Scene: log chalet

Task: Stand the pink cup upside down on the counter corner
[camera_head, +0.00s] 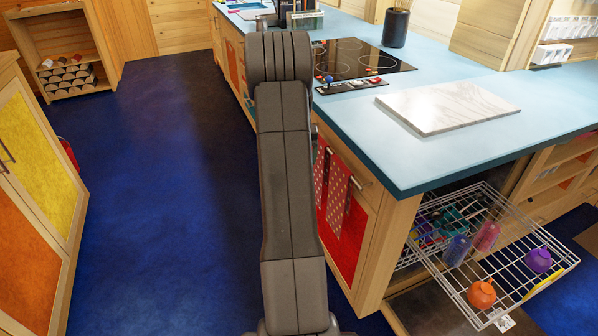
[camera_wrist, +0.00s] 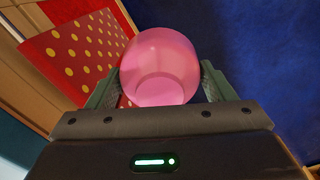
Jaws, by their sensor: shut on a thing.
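The pink cup (camera_wrist: 160,66) shows in the wrist view between the two fingers of my gripper (camera_wrist: 158,84). My gripper is shut on it, one finger at each side. The cup is round and a little see-through; I cannot tell for sure which end faces the camera. In the head view my arm hides the gripper and the held cup. The light blue counter (camera_head: 440,160) runs along the right, and its near corner (camera_head: 402,188) is bare.
A marble board (camera_head: 445,107), a cooktop (camera_head: 350,62) and a dark canister (camera_head: 395,27) stand on the counter. Below it, a pulled-out wire rack (camera_head: 520,240) holds an orange cup (camera_head: 481,294), a purple cup (camera_head: 538,260) and tumblers. Red dotted towels (camera_head: 338,195) hang nearby. Blue floor is clear at left.

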